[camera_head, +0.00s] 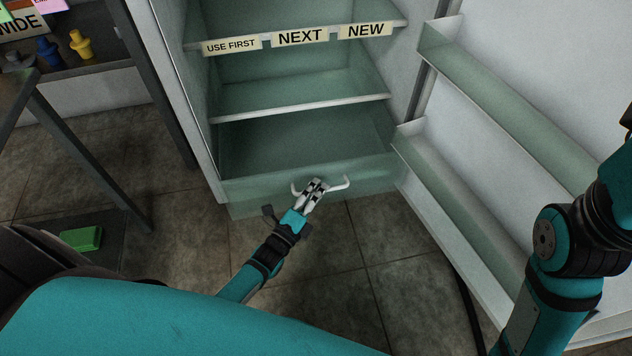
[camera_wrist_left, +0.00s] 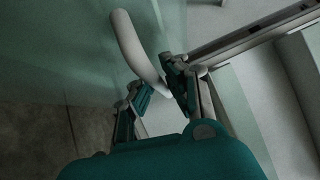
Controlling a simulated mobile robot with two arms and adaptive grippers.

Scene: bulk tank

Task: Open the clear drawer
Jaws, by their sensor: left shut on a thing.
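The clear drawer (camera_head: 250,193) is a greenish see-through bin at the bottom of the open fridge. Its front panel (camera_wrist_left: 60,50) also shows in the left wrist view. A curved white handle (camera_head: 340,183) stands out from the drawer front; in the left wrist view the handle (camera_wrist_left: 135,45) runs down between the fingers. My left gripper (camera_head: 315,187) is shut on the handle; its fingers (camera_wrist_left: 170,90) show around it in the wrist view. How far the drawer stands out of the fridge is hard to tell. My right gripper is out of view.
The fridge door (camera_head: 540,60) with clear door bins stands open at the right, close to the drawer's side. Labelled shelves (camera_head: 300,108) are above. A dark table (camera_head: 60,85) stands left, with a green block (camera_head: 82,238) below. Tiled floor (camera_head: 345,250) lies in front.

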